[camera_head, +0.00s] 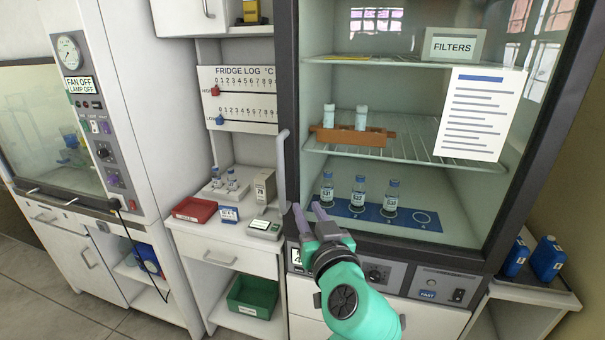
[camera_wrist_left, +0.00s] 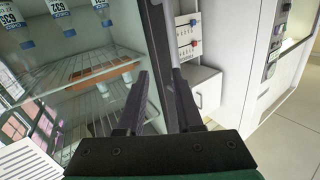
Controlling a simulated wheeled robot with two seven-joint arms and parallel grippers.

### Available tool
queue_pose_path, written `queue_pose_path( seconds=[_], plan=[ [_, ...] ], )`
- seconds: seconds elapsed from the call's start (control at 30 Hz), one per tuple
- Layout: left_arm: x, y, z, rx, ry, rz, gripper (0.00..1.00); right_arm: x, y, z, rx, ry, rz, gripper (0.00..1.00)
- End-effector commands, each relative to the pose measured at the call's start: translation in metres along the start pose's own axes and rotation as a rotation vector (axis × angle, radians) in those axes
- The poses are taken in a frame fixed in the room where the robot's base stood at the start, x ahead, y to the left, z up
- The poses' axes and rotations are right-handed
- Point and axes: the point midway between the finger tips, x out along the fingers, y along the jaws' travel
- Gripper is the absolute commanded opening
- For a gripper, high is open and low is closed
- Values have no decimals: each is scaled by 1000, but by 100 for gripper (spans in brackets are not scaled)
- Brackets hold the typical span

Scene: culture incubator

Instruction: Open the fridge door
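The fridge (camera_head: 290,90) has a dark-framed glass door that looks closed. Its pale vertical bar handle (camera_head: 283,170) runs along the door's left side. My left gripper (camera_head: 308,206) is in front of the door's lower left corner, just right of the handle's lower end. Its two dark fingers are apart with nothing gripped. Contact cannot be told. My right gripper is not in view.
Vials and a brown rack (camera_head: 350,136) stand inside the fridge behind the glass. A counter (camera_head: 205,240) to the left holds a red tray (camera_head: 194,209), small vials and a small device (camera_head: 264,228). Blue bottles (camera_head: 548,260) stand at the right. Floor is open at lower left.

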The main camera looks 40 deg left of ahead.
Motion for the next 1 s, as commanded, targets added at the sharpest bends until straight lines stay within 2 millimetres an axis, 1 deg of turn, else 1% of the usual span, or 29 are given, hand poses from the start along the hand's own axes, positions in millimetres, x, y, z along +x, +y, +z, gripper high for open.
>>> queue_pose_path(
  seconds=[0.03, 0.1, 0.17, 0.23, 0.37, 0.43, 0.6, 0.7, 0.83, 1.0],
  plan=[
    [-6, -15, -16, -58, 17, -35, 35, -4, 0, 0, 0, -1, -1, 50],
    [-7, -25, -24, -94, 28, -60, 35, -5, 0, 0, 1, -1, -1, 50],
    [-2, -26, -25, -95, 30, -64, 35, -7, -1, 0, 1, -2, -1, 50],
    [9, -26, -26, -91, 30, -63, 35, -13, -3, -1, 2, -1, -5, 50],
    [41, -28, -30, -86, 32, -64, 35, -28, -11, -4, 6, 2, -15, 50],
    [60, -29, -31, -86, 31, -62, 35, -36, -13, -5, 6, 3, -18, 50],
    [105, -32, -31, -86, 29, -62, 35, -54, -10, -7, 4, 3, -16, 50],
    [124, -32, -30, -87, 29, -60, 35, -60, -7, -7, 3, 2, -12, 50],
    [135, -33, -27, -89, 27, -59, 35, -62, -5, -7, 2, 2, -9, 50],
    [137, -32, -25, -90, 26, -58, 35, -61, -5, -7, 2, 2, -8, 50]
  ],
)
